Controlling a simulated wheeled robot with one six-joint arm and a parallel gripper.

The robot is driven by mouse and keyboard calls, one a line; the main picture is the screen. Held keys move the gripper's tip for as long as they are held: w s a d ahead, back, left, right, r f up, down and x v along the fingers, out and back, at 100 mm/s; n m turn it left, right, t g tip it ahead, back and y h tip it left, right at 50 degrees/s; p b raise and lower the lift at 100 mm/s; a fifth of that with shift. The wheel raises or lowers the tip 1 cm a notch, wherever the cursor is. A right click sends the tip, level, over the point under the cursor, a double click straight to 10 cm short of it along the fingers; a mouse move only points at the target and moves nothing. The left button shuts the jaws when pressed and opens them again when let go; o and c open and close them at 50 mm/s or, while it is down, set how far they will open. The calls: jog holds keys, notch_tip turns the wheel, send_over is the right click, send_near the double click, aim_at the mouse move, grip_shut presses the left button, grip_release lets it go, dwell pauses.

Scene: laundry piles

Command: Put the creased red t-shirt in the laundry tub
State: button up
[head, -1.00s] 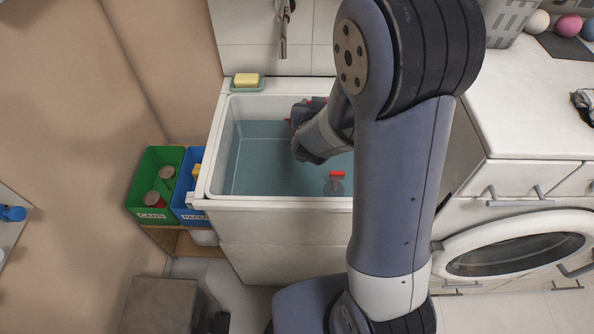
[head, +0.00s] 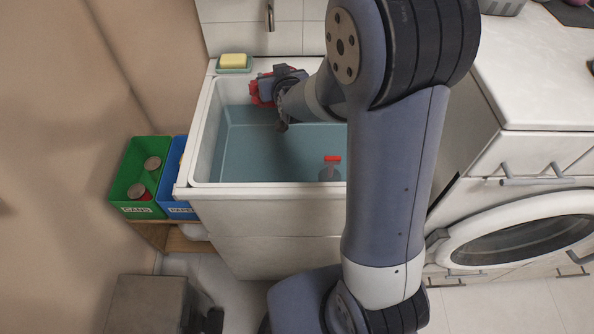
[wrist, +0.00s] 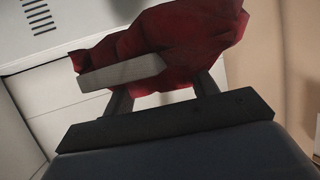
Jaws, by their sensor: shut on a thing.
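My gripper (head: 272,88) is shut on the red t-shirt (head: 259,94), near the back left of the laundry tub (head: 270,191). The t-shirt is bunched into a crumpled bundle in the jaws. In the wrist view the red cloth (wrist: 190,45) bulges out between and around the fingers. The tub is a white basin with blue-grey inside, wide open at the top. The bundle appears over the tub's back part; I cannot tell its exact height. My arm hides the tub's right side.
A bottle with a red cap (head: 331,168) is in the tub's front part. Yellow soap (head: 233,61) sits on a dish at the back left corner, near the gripper. A tap (head: 270,14) hangs behind. Green (head: 140,175) and blue (head: 178,208) bins stand left.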

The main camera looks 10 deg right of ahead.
jog(key=shift+w+a+f+n+y+b, duration=0.3)
jog(key=shift+a+f+n+y+b, duration=0.1)
jog(key=shift+a+f+y+b, duration=0.15)
jog(key=shift+w+a+f+n+y+b, duration=0.25)
jog(key=shift+a+f+n+y+b, duration=0.15)
jog(key=shift+f+b, duration=0.2)
jog(key=a+f+b, duration=0.1)
jog(key=f+n+y+b, duration=0.1)
jog(key=shift+w+a+f+g+b, duration=0.1)
jog(key=shift+w+a+g+b, duration=0.25)
jog(key=shift+g, duration=0.05)
jog(key=f+n+y+b, duration=0.1)
jog(key=f+b, duration=0.2)
jog(key=f, duration=0.2)
jog(key=a+f+n+g+y+b, duration=0.1)
jog(key=f+b, duration=0.3)
jog(key=f, duration=0.2)
jog(key=a+f+n+y+b, duration=0.1)
jog(key=f+b, duration=0.2)
jog(key=f, duration=0.3)
jog(key=shift+w+g+y, duration=0.25)
jog(key=shift+g, duration=0.05)
jog(key=shift+f+b, duration=0.1)
jog(key=shift+b, duration=0.2)
jog(key=shift+f+b, duration=0.35)
jog(key=shift+f, duration=0.25)
jog(key=o, duration=1.1)
jog(key=shift+c, duration=0.2)
